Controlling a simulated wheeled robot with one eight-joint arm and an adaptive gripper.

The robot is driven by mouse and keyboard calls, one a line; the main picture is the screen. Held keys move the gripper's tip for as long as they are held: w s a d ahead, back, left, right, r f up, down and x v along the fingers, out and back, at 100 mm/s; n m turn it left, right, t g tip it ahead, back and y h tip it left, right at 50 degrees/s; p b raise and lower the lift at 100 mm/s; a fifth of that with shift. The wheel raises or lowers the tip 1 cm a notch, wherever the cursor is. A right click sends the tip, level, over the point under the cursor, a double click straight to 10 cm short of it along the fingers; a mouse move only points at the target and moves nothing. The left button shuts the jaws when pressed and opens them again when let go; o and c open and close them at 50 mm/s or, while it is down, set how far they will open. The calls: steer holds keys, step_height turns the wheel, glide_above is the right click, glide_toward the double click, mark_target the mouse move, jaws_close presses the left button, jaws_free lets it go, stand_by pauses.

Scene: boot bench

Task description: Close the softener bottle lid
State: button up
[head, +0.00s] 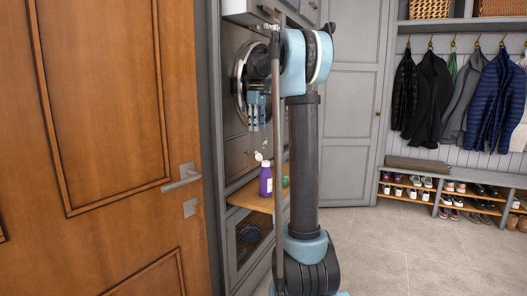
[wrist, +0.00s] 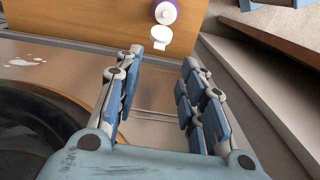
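The softener bottle (head: 265,181) is purple with a white top and stands upright on a pull-out wooden shelf. Its white lid (head: 259,156) is flipped up and open. In the wrist view the bottle (wrist: 165,12) is at the top centre, with the open white lid (wrist: 160,37) hinged out toward my gripper. My gripper (wrist: 161,55) is open and empty, with its blue fingers spread. In the head view my gripper (head: 257,112) is above the bottle, in front of the washer door. It is apart from the lid.
The wooden shelf (head: 243,197) holds the bottle and a green item (head: 285,182), partly hidden behind my arm. The round washer door (head: 241,75) is close behind my gripper. A wooden door (head: 100,130) stands at left. White spots mark the panel in the wrist view.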

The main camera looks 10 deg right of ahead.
mark_target(257, 153)
step_height(257, 153, down, 11)
stand_by(0.4)
